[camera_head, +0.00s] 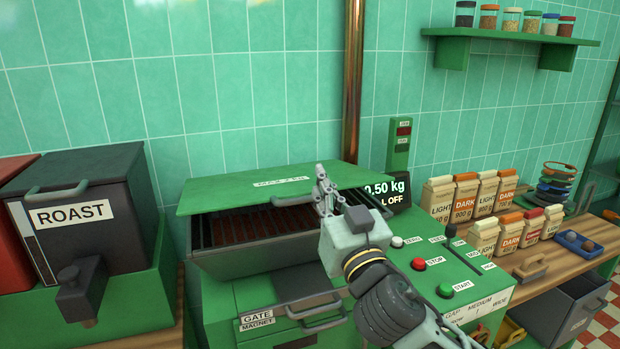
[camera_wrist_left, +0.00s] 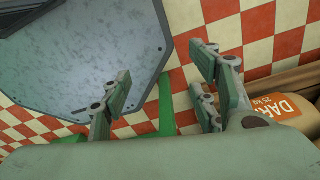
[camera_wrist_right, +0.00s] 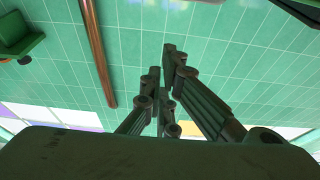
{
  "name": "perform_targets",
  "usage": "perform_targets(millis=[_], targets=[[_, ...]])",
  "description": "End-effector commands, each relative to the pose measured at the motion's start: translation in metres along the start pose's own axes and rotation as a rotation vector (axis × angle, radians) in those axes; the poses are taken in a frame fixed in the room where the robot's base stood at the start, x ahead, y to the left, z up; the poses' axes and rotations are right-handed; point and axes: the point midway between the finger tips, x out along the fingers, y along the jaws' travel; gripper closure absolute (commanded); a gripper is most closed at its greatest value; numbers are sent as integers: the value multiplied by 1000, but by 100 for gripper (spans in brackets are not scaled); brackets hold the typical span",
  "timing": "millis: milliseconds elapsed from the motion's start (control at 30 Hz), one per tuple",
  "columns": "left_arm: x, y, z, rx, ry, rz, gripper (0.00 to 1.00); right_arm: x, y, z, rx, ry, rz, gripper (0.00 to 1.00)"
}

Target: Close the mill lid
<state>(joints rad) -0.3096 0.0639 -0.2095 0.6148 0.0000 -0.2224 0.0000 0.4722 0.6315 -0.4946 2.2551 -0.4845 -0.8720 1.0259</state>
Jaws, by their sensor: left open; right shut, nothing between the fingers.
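The green mill lid (camera_head: 225,196) is partly open, tilted above the hopper (camera_head: 225,263). Dark grating shows in the gap under its front edge. A grey lid handle (camera_head: 293,201) sits at the lid's front edge. My right gripper (camera_head: 321,180) is at the right end of that handle, fingers together and empty; I cannot tell whether it touches the lid. In the right wrist view it (camera_wrist_right: 166,80) points toward the tiled wall, with no lid visible. My left gripper (camera_wrist_left: 158,85) is open and empty over the checkered floor, outside the head view.
A copper pipe (camera_head: 353,85) rises behind the mill. The control panel with a red stop button (camera_head: 418,264) and a green start button (camera_head: 445,290) lies right of my right arm. A dark ROAST bin (camera_head: 85,195) stands left. Coffee bags (camera_head: 467,197) stand right.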

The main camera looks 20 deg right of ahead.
Motion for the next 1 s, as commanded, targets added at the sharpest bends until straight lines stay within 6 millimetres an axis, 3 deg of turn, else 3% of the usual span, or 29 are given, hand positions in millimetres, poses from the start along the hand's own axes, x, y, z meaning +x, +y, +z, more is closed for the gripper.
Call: perform_targets(millis=[133, 267, 300, 500, 1000], targets=[[-19, 5, 9, -1, -14, 6, 45, 37, 0, -6, -2, 2, 1, 100], [-29, -11, 4, 1, -8, -13, 45, 62, 0, -5, -2, 1, 1, 100], [-27, -17, 1, 1, -3, -20, 45, 55, 0, 10, -3, -8, 0, 100], [-30, -32, -22, -3, 31, -38, 45, 46, 0, 32, -1, -2, 0, 100], [-27, -9, -9, -2, 11, -10, 45, 42, 0, 40, 1, -1, 0, 100]])
